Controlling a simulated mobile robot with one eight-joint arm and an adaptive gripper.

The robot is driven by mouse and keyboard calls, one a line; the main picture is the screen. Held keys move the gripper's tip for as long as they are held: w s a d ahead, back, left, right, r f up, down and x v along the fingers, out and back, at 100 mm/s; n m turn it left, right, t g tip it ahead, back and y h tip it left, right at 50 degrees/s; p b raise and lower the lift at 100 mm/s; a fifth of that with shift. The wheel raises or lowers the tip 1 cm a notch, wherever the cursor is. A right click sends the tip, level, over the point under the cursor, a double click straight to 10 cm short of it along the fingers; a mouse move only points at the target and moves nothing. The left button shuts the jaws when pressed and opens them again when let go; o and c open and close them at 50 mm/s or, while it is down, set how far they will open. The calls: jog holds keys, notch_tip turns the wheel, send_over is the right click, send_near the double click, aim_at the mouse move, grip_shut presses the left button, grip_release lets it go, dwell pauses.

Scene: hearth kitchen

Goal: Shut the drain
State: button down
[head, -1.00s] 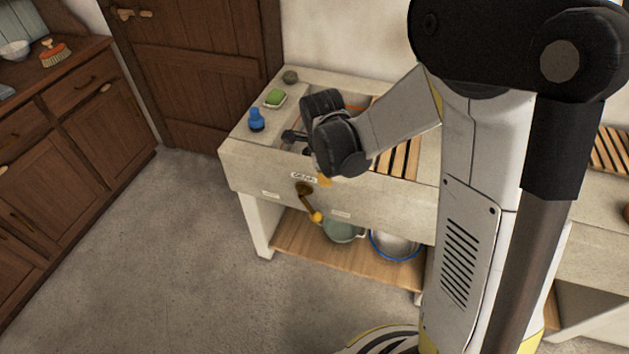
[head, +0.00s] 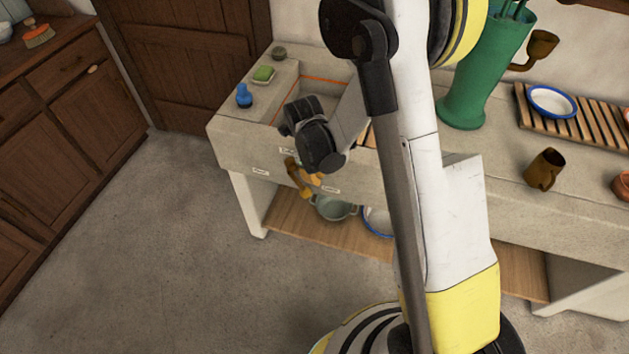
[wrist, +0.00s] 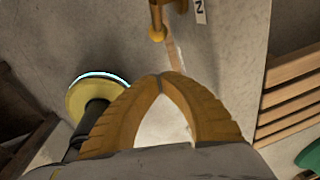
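The drain lever (head: 294,176) is a brown handle with a yellow knob on the sink's front face. It hangs down, slanting slightly right, between two small labels too small to read. In the wrist view its knob (wrist: 157,33) shows at the top, just beyond my fingertips. My gripper (head: 316,179) is in front of the sink, close to the lever's right side. In the wrist view my gripper's orange fingers (wrist: 163,78) meet at the tips with nothing between them. They appear apart from the knob. The drain itself inside the sink (head: 325,82) is hidden.
A blue bottle (head: 244,96) and a green sponge (head: 263,74) stand on the sink's left ledge. A pot (head: 335,209) sits on the shelf below. The floor at left is clear.

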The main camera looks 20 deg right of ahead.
notch_tip(320, 180, down, 11)
jog(key=w+b, duration=0.2)
jog(key=b, duration=0.3)
jog(key=shift+w+a, duration=0.25)
jog(key=shift+w, duration=0.05)
jog(key=shift+w, duration=0.1)
